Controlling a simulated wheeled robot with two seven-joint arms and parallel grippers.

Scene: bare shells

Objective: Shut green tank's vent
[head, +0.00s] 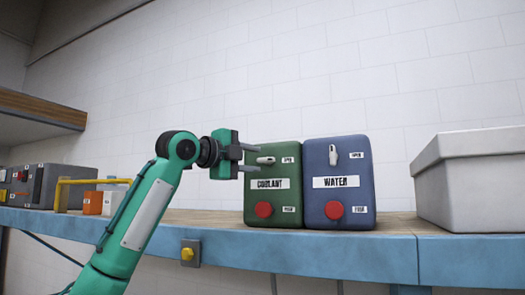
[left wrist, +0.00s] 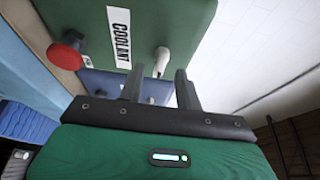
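The green tank (head: 274,206), labelled COOLANT, stands on the shelf. Its pale vent lever (head: 265,160) lies nearly level, pointing left, beside a small white label at the upper right. A red knob (head: 264,210) sits low on its front. My left gripper (head: 258,158) is open at the tank's upper left, its fingers one above the other on either side of the lever's height. In the left wrist view the lever (left wrist: 161,61) shows beyond and between the two separated fingers (left wrist: 158,88); contact does not show. My right gripper is out of view.
A blue tank (head: 340,205) labelled WATER stands close on the right, its lever (head: 333,155) upright. A grey lidded box (head: 475,190) is further right. A yellow bar (head: 92,181), an orange block (head: 93,203) and grey boxes are at the left. Wall space above is clear.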

